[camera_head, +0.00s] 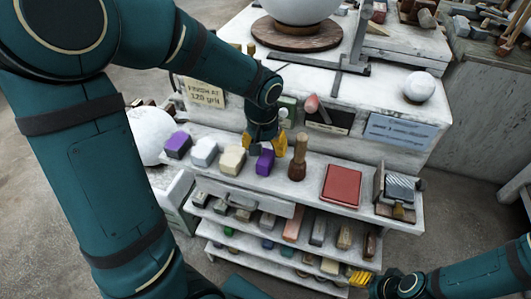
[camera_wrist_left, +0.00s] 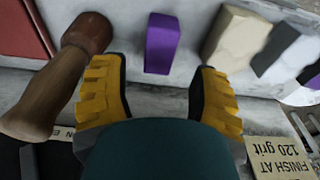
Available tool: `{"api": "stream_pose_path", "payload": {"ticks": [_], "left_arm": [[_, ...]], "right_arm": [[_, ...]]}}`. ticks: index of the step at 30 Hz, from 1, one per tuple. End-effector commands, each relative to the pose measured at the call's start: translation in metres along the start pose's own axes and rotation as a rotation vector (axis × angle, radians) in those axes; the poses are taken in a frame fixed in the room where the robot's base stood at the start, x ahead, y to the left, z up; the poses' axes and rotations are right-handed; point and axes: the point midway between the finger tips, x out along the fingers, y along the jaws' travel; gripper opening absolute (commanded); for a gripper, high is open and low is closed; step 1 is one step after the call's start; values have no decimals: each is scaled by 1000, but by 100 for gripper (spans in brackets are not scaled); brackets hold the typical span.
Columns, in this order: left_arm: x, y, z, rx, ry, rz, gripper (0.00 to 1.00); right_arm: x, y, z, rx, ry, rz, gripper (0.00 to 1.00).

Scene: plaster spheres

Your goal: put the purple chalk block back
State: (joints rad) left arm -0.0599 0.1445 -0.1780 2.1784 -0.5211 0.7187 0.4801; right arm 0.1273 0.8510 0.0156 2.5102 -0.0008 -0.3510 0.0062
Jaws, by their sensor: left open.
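A purple block (camera_head: 265,162) stands on the top shelf between a cream block and a wooden-handled tool. It also shows in the left wrist view (camera_wrist_left: 162,43), ahead of the gap between the fingers. My left gripper (camera_head: 264,143) is open just behind this block, its yellow fingers spread and empty. A second purple block (camera_head: 178,145) stands at the left end of the same row. I cannot tell which of the two is the chalk block. My right gripper (camera_head: 361,278) shows at the bottom right, away from both blocks; its jaw state is unclear.
A cream block (camera_head: 232,160) and a pale grey block (camera_head: 204,152) stand left of the nearer purple block. A wooden-handled tool (camera_head: 298,158) stands close on its right. Further right lies a red slab (camera_head: 341,186). Lower shelves (camera_head: 220,222) hold several small blocks.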

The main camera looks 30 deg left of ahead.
Motion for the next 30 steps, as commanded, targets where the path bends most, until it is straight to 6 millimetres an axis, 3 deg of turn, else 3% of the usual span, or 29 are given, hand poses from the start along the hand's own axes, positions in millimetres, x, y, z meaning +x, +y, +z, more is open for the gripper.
{"api": "stream_pose_path", "payload": {"ticks": [3, 10, 30], "left_arm": [[-27, 0, -1, 1, 4, 1, 61], [-52, 0, 0, 1, 1, 0, 61], [-57, 0, 0, 1, -1, 0, 61]], "right_arm": [[-6, -2, -2, 2, 5, 1, 47], [-11, -4, -5, 3, 11, 1, 47], [-11, -4, -5, 4, 12, 1, 47]]}}
